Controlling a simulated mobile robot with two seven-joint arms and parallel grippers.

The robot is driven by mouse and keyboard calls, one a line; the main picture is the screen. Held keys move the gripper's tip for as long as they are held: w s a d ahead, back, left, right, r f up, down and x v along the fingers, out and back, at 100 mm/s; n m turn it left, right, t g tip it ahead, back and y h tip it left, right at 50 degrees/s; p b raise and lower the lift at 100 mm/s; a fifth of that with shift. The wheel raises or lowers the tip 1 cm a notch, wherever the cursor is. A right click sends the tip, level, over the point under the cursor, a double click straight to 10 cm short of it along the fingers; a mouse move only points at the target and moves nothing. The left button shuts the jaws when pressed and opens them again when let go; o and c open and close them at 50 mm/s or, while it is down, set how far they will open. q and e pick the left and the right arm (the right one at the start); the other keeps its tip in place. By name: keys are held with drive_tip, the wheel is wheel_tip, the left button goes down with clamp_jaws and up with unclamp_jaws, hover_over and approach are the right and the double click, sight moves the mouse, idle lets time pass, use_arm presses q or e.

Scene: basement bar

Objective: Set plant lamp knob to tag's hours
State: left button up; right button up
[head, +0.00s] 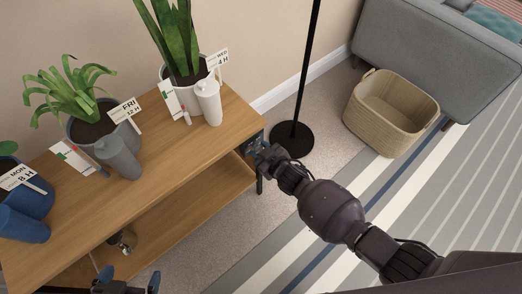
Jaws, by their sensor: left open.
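Three potted plants with tags stand on the wooden shelf unit (165,145). The tag at the blue pot (35,205) reads MON 8 H (18,178). The tag at the grey pot (75,132) reads FRI 12 H (124,110). The tag at the white pot (172,72) reads WED 4 H (218,59). A dark box (248,140) is on the unit's right end. My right gripper (262,153) is right at this box. Its fingers blend with it, and any knob there is hidden. My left gripper (129,279) is open at the bottom edge, in front of the unit.
White, grey and blue watering vessels and two marked cards (78,158) stand near the pots. A round metallic object (122,240) sits on the lower shelf. A black lamp stand (292,138), wicker basket (391,112) and grey sofa (430,50) lie to the right.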

drive_tip(key=c, duration=0.5)
drive_tip(key=shift+o, duration=0.2)
drive_tip(key=shift+w+r+m+p, duration=0.1)
drive_tip(key=shift+r+m+p, duration=0.05)
drive_tip(key=shift+m+p, duration=0.2)
drive_tip(key=shift+d+m+g+y, duration=0.1)
drive_tip(key=shift+m+g+y, duration=0.2)
drive_tip(key=shift+m+y, duration=0.25)
drive_tip(key=shift+f+m+g+y, duration=0.3)
drive_tip(key=shift+m+g+y, duration=0.25)
drive_tip(key=shift+m, duration=0.55)
drive_tip(key=shift+m+y+b, duration=0.3)
drive_tip(key=shift+b, duration=0.05)
use_arm(q)
drive_tip(key=shift+w, duration=0.1)
use_arm(e)
drive_tip(key=shift+r, duration=0.1)
